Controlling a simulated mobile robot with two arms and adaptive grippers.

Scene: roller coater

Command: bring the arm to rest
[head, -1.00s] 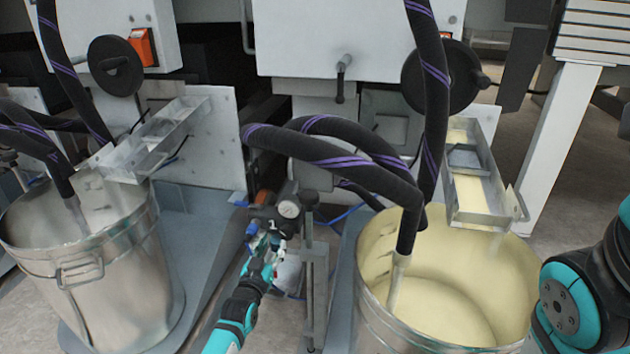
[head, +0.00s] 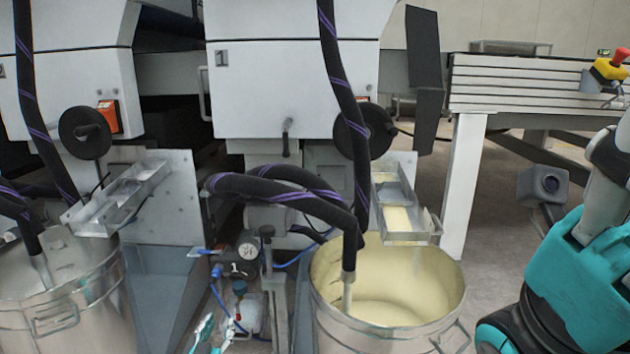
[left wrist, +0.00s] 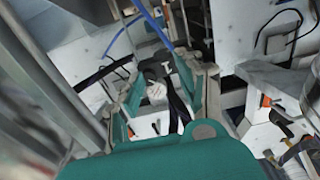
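My left gripper (head: 210,335) shows at the bottom edge of the head view, left of the right-hand metal bucket. In the left wrist view my left gripper (left wrist: 165,85) has its fingers spread apart with nothing held between them. It is below and apart from the pressure gauge unit (head: 243,258) in the head view. My right arm (head: 590,265) fills the lower right of the head view in teal and grey; its gripper is outside the picture.
A metal bucket with cream coating (head: 455,285) stands at bottom centre, with black hoses (head: 285,200) running into it. Another metal bucket (head: 95,285) stands at left. A table (head: 475,85) with a red-and-yellow emergency stop (head: 610,66) is at upper right. Grey floor shows below it.

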